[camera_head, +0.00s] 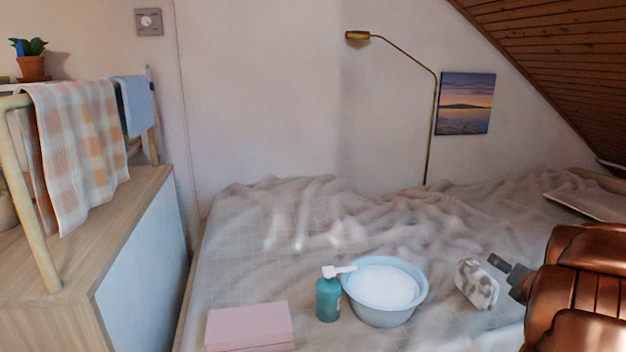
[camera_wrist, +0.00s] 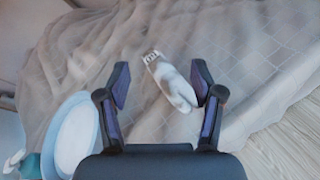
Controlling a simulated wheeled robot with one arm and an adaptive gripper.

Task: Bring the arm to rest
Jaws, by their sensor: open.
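My gripper (camera_head: 502,268) is at the right of the head view, above the bed. In the wrist view my gripper (camera_wrist: 161,82) has its two dark fingers spread wide, with nothing clamped between them. A white and brown patterned soft item (camera_head: 478,284) lies on the bed just left of the gripper in the head view. In the wrist view this pale item (camera_wrist: 172,84) appears between and beyond the fingers. I cannot tell its exact distance from them. Much of the gripper's body is hidden in the head view.
A light blue basin (camera_head: 421,296) with white contents stands on the rumpled bed (camera_head: 250,255). A teal pump bottle (camera_head: 328,299) and a pink box (camera_head: 250,328) are left of it. A thin floor lamp (camera_head: 432,130) rises behind. A wooden cabinet (camera_head: 90,255) stands at left.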

